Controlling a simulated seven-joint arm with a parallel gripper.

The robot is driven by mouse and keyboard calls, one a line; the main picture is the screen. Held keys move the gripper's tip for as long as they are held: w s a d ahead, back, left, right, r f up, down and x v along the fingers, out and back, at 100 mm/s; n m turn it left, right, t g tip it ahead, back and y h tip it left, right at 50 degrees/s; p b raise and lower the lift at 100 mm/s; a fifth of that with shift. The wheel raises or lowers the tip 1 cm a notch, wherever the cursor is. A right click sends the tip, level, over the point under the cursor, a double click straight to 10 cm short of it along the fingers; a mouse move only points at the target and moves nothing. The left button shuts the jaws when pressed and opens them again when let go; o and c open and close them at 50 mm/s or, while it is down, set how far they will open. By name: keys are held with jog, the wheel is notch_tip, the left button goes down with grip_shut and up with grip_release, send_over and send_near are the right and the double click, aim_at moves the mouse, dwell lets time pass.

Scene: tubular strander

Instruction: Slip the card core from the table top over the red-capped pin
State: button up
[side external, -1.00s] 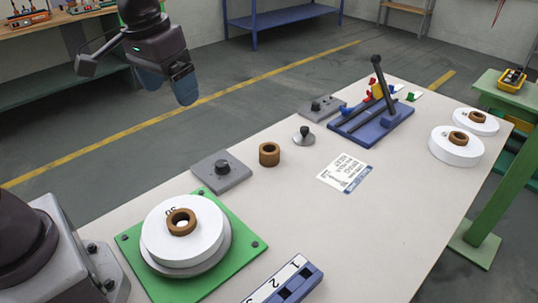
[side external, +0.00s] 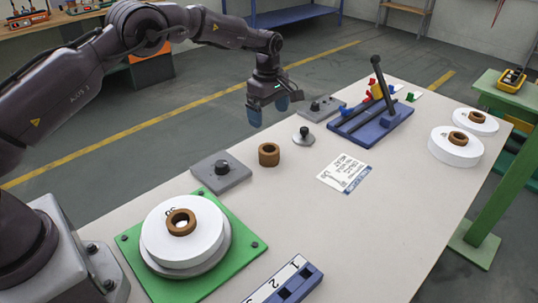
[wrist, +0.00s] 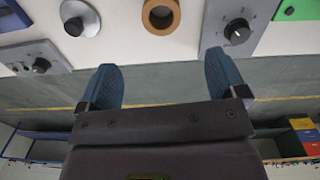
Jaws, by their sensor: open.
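The card core, a short brown hollow ring (side external: 269,155), stands on the bare table top, apart from other things. It also shows at the top of the wrist view (wrist: 161,29). My gripper (side external: 269,110) is open and empty, above and behind the core, near the table's far edge in the side view. In the wrist view its two blue fingers (wrist: 160,68) are spread wide, with the core beyond the gap between them. I cannot clearly make out a red-capped pin; small red parts (side external: 371,92) show by the blue lever fixture (side external: 372,125).
A grey knob box (side external: 221,171) and a silver round-knobbed disc (side external: 303,136) flank the core. A green plate (side external: 220,285) carries a white spool (side external: 165,235) with a brown core on top. More spools (side external: 455,153) stand at right. A printed card (side external: 345,172) lies flat.

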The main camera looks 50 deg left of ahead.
aim_at(269, 155)
jog(key=shift+n, duration=0.7)
notch_tip(269, 155, down, 8)
jog(key=shift+s+r, duration=0.1)
jog(key=shift+r, duration=0.05)
jog(key=shift+d+f, duration=0.2)
jog(key=shift+f, duration=2.45)
jog(key=c, duration=1)
